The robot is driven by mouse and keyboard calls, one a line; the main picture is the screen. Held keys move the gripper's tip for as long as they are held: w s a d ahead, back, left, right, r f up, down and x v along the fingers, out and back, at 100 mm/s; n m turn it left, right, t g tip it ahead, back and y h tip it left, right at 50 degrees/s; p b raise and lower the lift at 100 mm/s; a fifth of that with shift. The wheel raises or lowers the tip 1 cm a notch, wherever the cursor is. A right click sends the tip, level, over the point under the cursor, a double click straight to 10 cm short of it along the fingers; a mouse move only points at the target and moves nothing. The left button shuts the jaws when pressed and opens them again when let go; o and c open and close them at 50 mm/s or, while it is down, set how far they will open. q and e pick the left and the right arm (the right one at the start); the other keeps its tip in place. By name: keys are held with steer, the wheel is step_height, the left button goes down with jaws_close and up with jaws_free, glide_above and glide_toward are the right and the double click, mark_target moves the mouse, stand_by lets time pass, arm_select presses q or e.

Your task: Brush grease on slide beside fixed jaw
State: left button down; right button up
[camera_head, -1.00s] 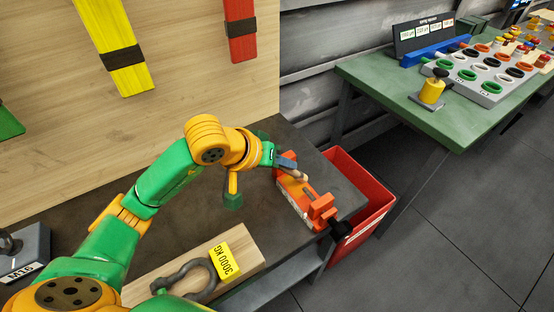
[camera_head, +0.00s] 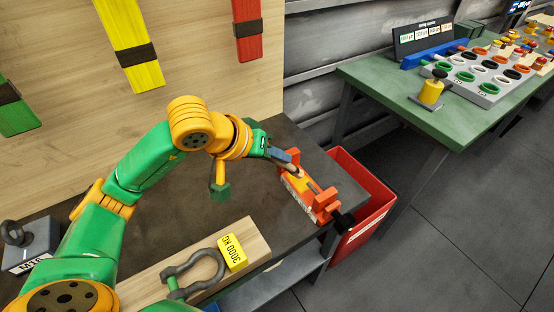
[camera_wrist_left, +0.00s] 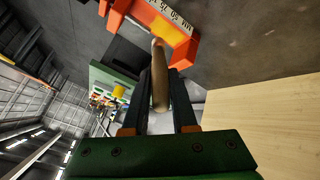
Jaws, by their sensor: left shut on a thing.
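An orange vise (camera_head: 323,203) with upright jaws sits at the right end of the dark workbench. A yellow-orange patch (camera_head: 298,184) shows on its slide, and also in the left wrist view (camera_wrist_left: 172,32). My left gripper (camera_head: 287,159) is shut on a brush with a tan wooden handle (camera_wrist_left: 159,85) and holds it over the vise's far end, by the jaw there. The brush end reaches the yellow patch in the left wrist view, but I cannot tell whether it touches. My right gripper is out of view.
A wooden board (camera_head: 149,292) with a grey shackle (camera_head: 207,262) and a yellow 3000 KG block (camera_head: 232,252) lies at the front. A red bin (camera_head: 365,222) stands beside the bench. A green table (camera_head: 385,84) stands at the back right.

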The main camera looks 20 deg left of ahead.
arm_select(q)
step_height(320, 180, up, 4)
steer(key=shift+a+f+p, duration=0.15)
steer(key=shift+f+p, duration=0.1)
steer(key=shift+p, duration=0.7)
steer(key=shift+r+p, duration=0.3)
steer(key=shift+r, duration=0.2)
